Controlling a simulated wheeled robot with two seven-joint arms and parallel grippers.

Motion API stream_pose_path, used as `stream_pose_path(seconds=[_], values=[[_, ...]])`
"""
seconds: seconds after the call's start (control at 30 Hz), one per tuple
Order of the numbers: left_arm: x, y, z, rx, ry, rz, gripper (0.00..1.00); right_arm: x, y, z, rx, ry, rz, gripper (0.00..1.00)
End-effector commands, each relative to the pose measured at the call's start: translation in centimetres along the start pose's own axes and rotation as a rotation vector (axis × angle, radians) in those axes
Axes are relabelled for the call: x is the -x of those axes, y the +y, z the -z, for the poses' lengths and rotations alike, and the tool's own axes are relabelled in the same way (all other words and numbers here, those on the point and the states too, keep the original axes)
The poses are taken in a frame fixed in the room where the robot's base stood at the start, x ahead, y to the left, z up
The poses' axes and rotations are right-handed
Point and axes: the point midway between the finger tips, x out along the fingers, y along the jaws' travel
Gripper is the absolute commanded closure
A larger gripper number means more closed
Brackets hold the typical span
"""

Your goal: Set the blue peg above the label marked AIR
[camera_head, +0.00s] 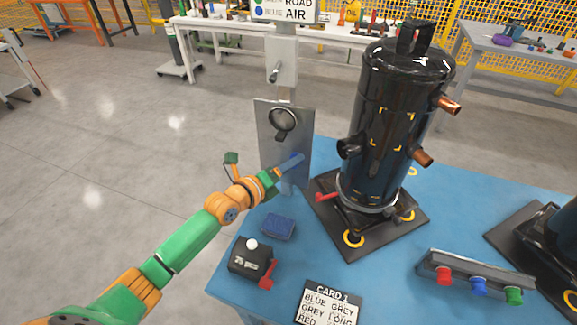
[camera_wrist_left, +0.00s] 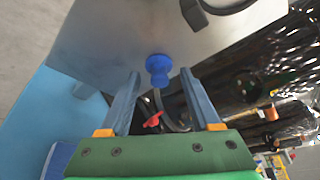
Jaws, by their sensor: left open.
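My left gripper (camera_head: 285,165) is in front of the lower part of an upright grey metal plate (camera_head: 268,135). In the left wrist view the gripper (camera_wrist_left: 160,76) is open, with a blue peg (camera_wrist_left: 158,68) showing between and just beyond its fingertips, against the plate (camera_wrist_left: 120,40). I cannot tell whether the fingers touch the peg. In the head view the fingers hide most of the peg. A sign (camera_head: 283,9) at the top reads ROAD, and below it BLUE AIR beside a blue dot; its top is cut off. My right gripper is not in view.
A black compressor tank (camera_head: 385,120) stands right of the plate on the blue pallet table (camera_head: 300,262). A rail with red, blue and green knobs (camera_head: 478,285) lies front right. A card (camera_head: 328,303), a blue pad (camera_head: 277,227) and a black box with a red lever (camera_head: 250,262) lie in front.

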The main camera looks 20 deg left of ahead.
Motion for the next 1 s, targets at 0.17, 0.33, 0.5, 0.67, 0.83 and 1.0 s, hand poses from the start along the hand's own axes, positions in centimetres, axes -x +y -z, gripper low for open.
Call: stream_pose_path(seconds=[0.17, 0.33, 0.5, 0.67, 0.83, 1.0], values=[[-0.31, -0.03, 0.04, 0.002, 0.001, 0.0, 0.36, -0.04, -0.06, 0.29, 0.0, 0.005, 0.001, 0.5], [-0.28, -0.01, 0.05, 0.002, 0.001, -0.001, 0.58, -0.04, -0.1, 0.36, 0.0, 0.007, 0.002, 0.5], [-0.27, 0.0, 0.05, 0.002, 0.001, -0.001, 1.0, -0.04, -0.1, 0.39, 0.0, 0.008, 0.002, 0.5], [-0.27, 0.0, 0.05, 0.002, 0.001, -0.001, 0.94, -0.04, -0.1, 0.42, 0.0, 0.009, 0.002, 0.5], [-0.27, -0.01, 0.05, 0.002, 0.001, -0.001, 1.0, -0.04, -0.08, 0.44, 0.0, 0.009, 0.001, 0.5], [-0.27, -0.01, 0.04, 0.002, 0.001, 0.0, 1.0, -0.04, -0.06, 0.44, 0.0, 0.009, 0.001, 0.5]])
